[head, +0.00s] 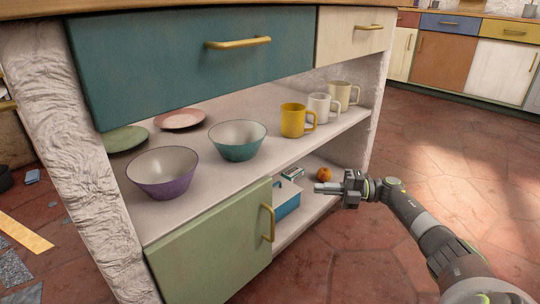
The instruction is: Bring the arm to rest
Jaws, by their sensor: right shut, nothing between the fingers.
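My right arm comes in from the lower right in the head view. Its gripper (328,188) is shut and empty, pointing left in front of the counter's lower opening. It appears apart from the shelf goods, a little right of a blue box (287,198) on the lower shelf. My left gripper is not in view.
The upper shelf holds a purple bowl (162,174), a teal bowl (238,141), two plates, a yellow mug (293,120) and two pale mugs. A green door (212,244) with a brass handle is below. An orange fruit (324,174) lies behind the gripper. Right floor is clear.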

